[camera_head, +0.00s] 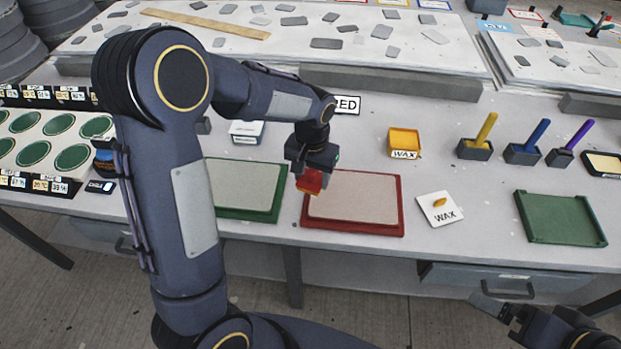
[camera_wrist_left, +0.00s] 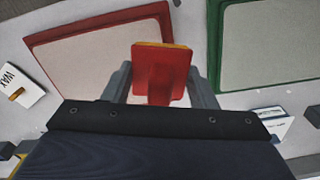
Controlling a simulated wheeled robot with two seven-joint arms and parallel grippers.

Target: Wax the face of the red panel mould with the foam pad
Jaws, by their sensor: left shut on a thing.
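The red panel mould (camera_head: 393,207) lies flat on the table, with a pale grey face inside a red rim. Its rim also shows at the left of the left wrist view (camera_wrist_left: 60,37). My left gripper (camera_head: 312,170) is above the mould's far left part, shut on the foam pad (camera_head: 310,184). The pad has a red back and a yellow edge, clear in the left wrist view (camera_wrist_left: 160,65). I cannot tell whether the pad touches the face. My right gripper (camera_head: 507,311) is low at the right, away from the mould; its jaws are unclear.
A green-rimmed mould (camera_head: 279,196) lies just left of the red one. A yellow wax tub (camera_head: 404,138) stands behind, and a white WAX card (camera_head: 433,217) with a yellow lump lies to the right. Farther right are handled tools in grey holders (camera_head: 475,151) and a green tray (camera_head: 560,218).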

